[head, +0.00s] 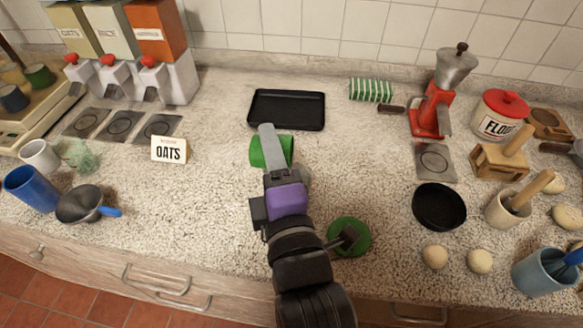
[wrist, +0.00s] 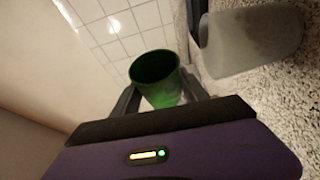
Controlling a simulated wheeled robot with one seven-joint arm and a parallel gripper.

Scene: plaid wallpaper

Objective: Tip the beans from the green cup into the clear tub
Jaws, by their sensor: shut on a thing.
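My gripper (head: 269,148) is shut on the green cup (head: 284,150), held over the middle of the counter, just in front of the black tray. The cup looks tilted in the head view, partly hidden by my gripper. In the wrist view the cup (wrist: 156,70) sits between both fingers, its dark mouth showing; I cannot make out beans in it. A greyish, see-through, round-cornered shape (wrist: 255,42) lies beside the cup at the upper right of the wrist view and looks like the clear tub. I cannot make the tub out in the head view.
A green round dish (head: 348,250) sits right of my arm. A black pan (head: 439,206) and a red grinder (head: 430,112) are farther right.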

